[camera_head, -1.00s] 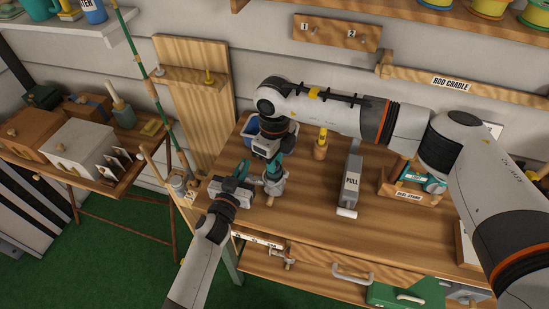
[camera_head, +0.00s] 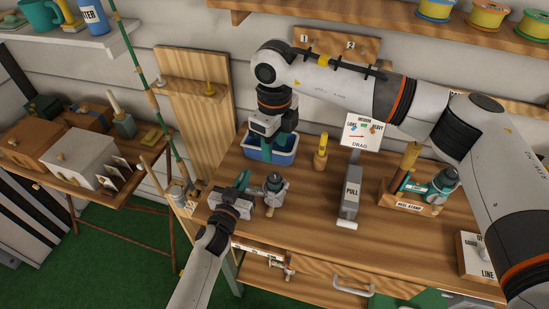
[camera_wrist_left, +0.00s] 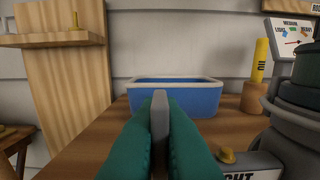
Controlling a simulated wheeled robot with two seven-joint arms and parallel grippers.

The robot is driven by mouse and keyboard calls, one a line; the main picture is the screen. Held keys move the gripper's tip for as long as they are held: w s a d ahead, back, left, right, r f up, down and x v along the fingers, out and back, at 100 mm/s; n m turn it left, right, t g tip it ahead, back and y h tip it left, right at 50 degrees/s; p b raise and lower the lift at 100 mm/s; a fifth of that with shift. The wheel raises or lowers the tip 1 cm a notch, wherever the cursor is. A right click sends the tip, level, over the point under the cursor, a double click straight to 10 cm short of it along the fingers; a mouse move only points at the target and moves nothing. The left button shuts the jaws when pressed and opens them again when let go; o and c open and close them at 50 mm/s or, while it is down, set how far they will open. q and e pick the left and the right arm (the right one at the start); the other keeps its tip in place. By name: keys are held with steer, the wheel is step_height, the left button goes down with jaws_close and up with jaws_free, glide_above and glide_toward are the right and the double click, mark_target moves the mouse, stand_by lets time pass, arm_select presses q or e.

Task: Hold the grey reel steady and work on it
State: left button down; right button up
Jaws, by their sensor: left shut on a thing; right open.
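The grey reel (camera_head: 272,192) stands on the bench, with a dark round top. It is at the right edge of the left wrist view (camera_wrist_left: 297,125), partly cut off. My left gripper (camera_head: 243,180) is just left of it in the head view. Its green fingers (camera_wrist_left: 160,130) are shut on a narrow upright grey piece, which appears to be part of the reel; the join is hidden. My right gripper (camera_head: 287,146) is open and points down, overlapping the blue tub (camera_head: 262,153) in the head view, apart from the reel.
A yellow-topped tool (camera_head: 321,152), a PULL block (camera_head: 350,192) and a DRAG gauge (camera_head: 361,132) stand right of the reel. A teal reel (camera_head: 440,186) is on the REEL STAND (camera_head: 398,197). A green rod (camera_head: 142,80) rises at the bench's left end.

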mark_target(240, 183)
step_height(240, 183, up, 3)
steer(key=shift+f, duration=0.15)
stand_by(0.3)
arm_select(q)
steer(key=c, duration=0.7)
jaws_free()
steer(key=shift+o, duration=0.2)
steer(key=shift+s, duration=0.1)
steer(key=shift+s+a+r+p, duration=0.2)
steer(key=shift+s+p, duration=0.25)
steer(key=shift+s, duration=0.15)
steer(key=shift+s+a+r+p, duration=0.2)
steer(key=shift+s+p, duration=0.2)
steer(key=shift+s, duration=0.15)
steer(key=shift+s+a+r+p, duration=0.1)
steer(key=shift+s+a+p, duration=0.2)
steer(key=shift+s, duration=0.4)
arm_select(e)
steer(key=shift+r, duration=1.2)
arm_select(q)
steer(key=shift+o, duration=0.3)
